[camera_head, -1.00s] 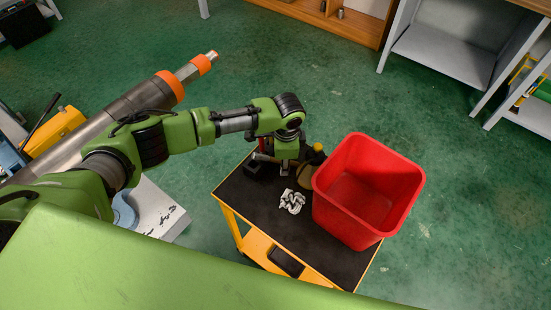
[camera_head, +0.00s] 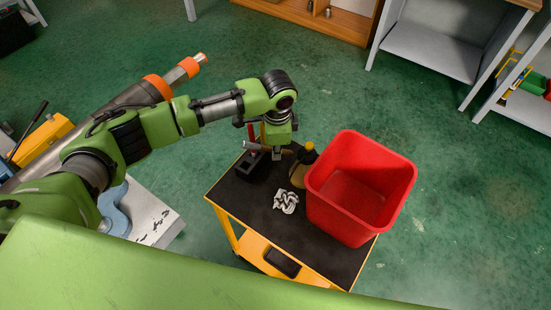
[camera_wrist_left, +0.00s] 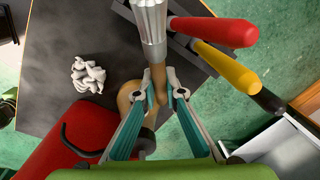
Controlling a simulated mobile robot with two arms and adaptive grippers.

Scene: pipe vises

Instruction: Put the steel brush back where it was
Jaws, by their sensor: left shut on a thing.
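The steel brush has a wooden handle and a pale metal head; it shows in the head view (camera_head: 255,147) and in the left wrist view (camera_wrist_left: 151,28). My left gripper (camera_head: 277,154) is shut on its wooden handle, with the two fingertips (camera_wrist_left: 163,90) on either side of it in the wrist view. The brush lies roughly level over the far end of the black-topped cart (camera_head: 235,192). A black holder (camera_head: 250,168) with red- and yellow-handled tools stands close to the brush head. The gap between brush and holder is hard to judge. My right gripper is out of view.
A crumpled white rag (camera_head: 286,201) lies on the cart. A red bin (camera_head: 335,205) takes up the cart's right side. The cart's front left top is clear.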

